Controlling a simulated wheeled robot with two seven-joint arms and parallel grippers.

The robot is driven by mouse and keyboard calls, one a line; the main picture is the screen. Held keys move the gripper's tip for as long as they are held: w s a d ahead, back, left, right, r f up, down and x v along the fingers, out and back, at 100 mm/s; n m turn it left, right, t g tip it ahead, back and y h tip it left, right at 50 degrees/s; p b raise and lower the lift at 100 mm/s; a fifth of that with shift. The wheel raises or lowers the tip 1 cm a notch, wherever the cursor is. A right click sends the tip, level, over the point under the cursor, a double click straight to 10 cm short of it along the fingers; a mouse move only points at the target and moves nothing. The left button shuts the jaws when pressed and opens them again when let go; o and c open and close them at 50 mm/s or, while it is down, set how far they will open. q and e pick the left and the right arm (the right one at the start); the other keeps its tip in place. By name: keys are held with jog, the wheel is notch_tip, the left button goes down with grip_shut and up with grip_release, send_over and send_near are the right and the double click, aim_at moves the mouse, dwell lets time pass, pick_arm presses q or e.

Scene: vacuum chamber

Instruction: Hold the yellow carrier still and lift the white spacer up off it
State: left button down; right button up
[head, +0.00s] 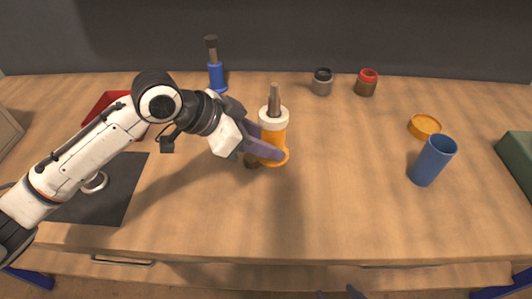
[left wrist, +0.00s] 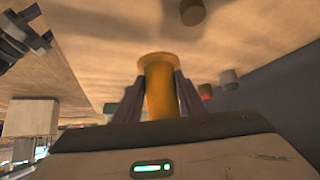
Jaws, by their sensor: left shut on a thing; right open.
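The yellow carrier (head: 272,134) stands upright on the wooden table near the middle of the head view, with a wider rim at its foot. The white spacer (head: 273,116) is a ring around its top, and a brown-grey post (head: 274,96) sticks up through it. My left gripper (head: 268,146) is shut on the carrier's body, below the spacer. In the left wrist view the yellow carrier (left wrist: 160,92) sits between both fingers; I cannot make out the spacer there. My right gripper (head: 341,294) shows only its fingertips at the bottom edge, apart and empty, away from the carrier.
A blue cup (head: 433,160) and an orange ring-like dish (head: 425,126) stand at the right. A grey jar (head: 322,81), a red-topped jar (head: 366,82) and a blue-handled tool (head: 216,69) stand at the back. A dark mat (head: 112,190) lies left.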

pick_arm(q)
jog(key=shift+r, duration=0.45)
jog(key=shift+f+b, duration=1.25)
jog(key=shift+f, duration=3.35)
jog(key=shift+f, duration=0.1)
jog(key=shift+f, duration=0.3)
